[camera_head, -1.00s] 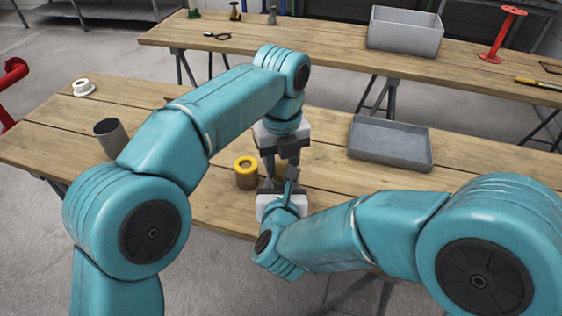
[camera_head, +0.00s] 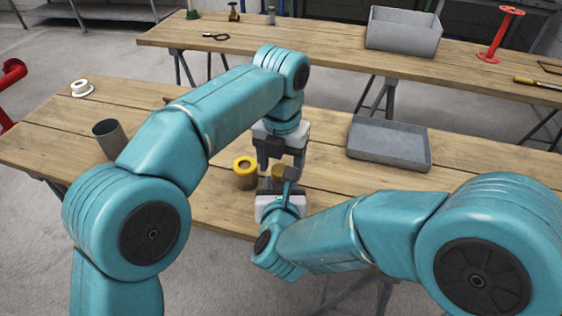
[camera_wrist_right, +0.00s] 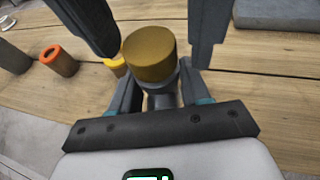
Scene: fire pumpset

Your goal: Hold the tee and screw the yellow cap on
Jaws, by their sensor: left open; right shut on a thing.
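The yellow cap (camera_wrist_right: 149,55), dull gold and round, sits on top of the grey tee (camera_wrist_right: 161,101) in the right wrist view. In the head view the cap (camera_head: 278,171) shows between the two grippers. My right gripper (camera_head: 279,184) is shut on the tee, which is mostly hidden by the cap and fingers. My left gripper (camera_head: 281,157) is open above it. In the right wrist view its dark fingers stand on either side of the cap, with a gap on the right side. I cannot tell how far the cap is screwed on.
A brown cylinder with a yellow ring (camera_head: 245,172) stands close left of the grippers. A grey tube (camera_head: 110,139) and a white flanged part (camera_head: 82,89) are farther left. A grey tray (camera_head: 389,145) lies at right.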

